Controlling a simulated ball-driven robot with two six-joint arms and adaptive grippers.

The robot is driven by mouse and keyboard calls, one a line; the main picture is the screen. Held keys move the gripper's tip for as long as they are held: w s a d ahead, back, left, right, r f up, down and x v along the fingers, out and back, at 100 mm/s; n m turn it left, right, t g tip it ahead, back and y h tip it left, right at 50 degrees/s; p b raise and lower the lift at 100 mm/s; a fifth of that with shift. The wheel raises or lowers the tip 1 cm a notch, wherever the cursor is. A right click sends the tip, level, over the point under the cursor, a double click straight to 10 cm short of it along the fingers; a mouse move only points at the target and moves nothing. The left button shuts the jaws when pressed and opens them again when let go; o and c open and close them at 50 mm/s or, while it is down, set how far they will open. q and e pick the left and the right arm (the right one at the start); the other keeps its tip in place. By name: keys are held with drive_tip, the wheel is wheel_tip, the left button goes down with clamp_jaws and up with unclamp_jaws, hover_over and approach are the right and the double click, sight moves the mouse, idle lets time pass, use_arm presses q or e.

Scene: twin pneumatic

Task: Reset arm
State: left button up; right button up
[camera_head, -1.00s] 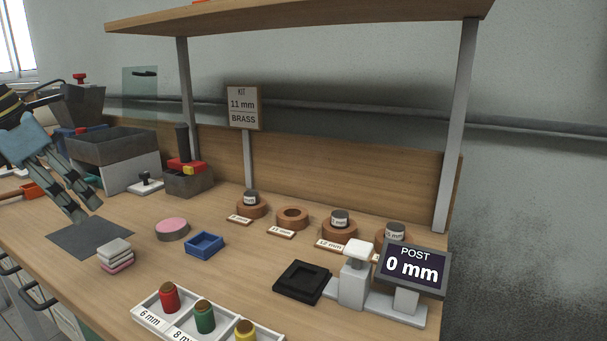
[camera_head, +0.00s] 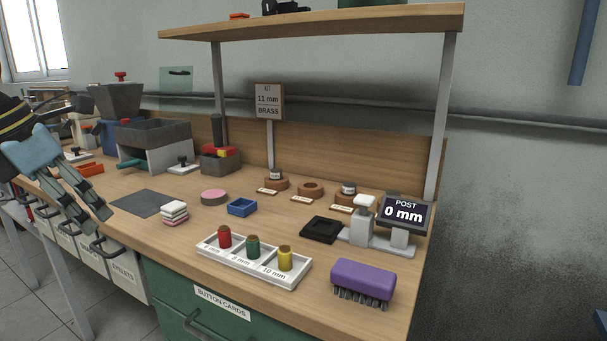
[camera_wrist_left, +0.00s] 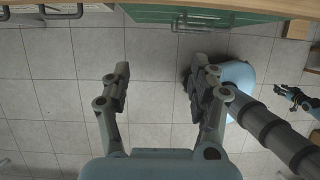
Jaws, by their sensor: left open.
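My left gripper (camera_head: 96,222) is in the head view at the left, pointing down. It is open and empty, with its fingertips in front of the bench edge, left of the dark grey mat (camera_head: 141,203). In the left wrist view the two fingers of my left gripper (camera_wrist_left: 161,72) stand wide apart above the tiled floor, with nothing between them. What looks like my right gripper (camera_wrist_left: 297,96) shows small at the right of that view; its jaws are too small to read. The right gripper is not in the head view.
The workbench (camera_head: 185,238) holds a white tray (camera_head: 252,272) with three spools, a purple brush (camera_head: 363,281), a blue tray (camera_head: 242,207) and a post gauge (camera_head: 404,213) reading 0 mm. Drawer handles (camera_head: 104,244) stick out below the left gripper. The floor is clear.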

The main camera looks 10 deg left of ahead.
use_arm(q)
drive_tip(key=s+d+f+n+h, duration=0.1)
drive_tip(key=d+f+n+h, duration=0.4)
drive_tip(key=f, duration=0.4)
drive_tip(key=s+d+f+n+h, duration=0.25)
drive_tip(key=d+f+h, duration=0.25)
drive_tip(key=d+f, duration=0.4)
wheel_tip(320, 180, down, 18)
drive_tip(key=s+a+n+t+y, duration=0.25)
drive_tip(key=n+t+y, duration=0.4)
drive_tip(key=n, duration=1.05)
drive_tip(key=s+a+f+n+g+y, duration=0.1)
drive_tip(key=s+f+n+g+y, duration=0.35)
drive_tip(key=s+f+n, duration=1.1)
drive_tip(key=s+f+g, duration=0.2)
drive_tip(key=s+f, duration=0.2)
drive_tip(key=s, duration=0.5)
drive_tip(key=s+f+m+g+y, duration=0.1)
drive_tip(key=s+f+g, duration=0.2)
drive_tip(key=s, duration=0.7)
drive_tip(key=shift+s+a+f, duration=0.15)
drive_tip(key=shift+f, duration=0.3)
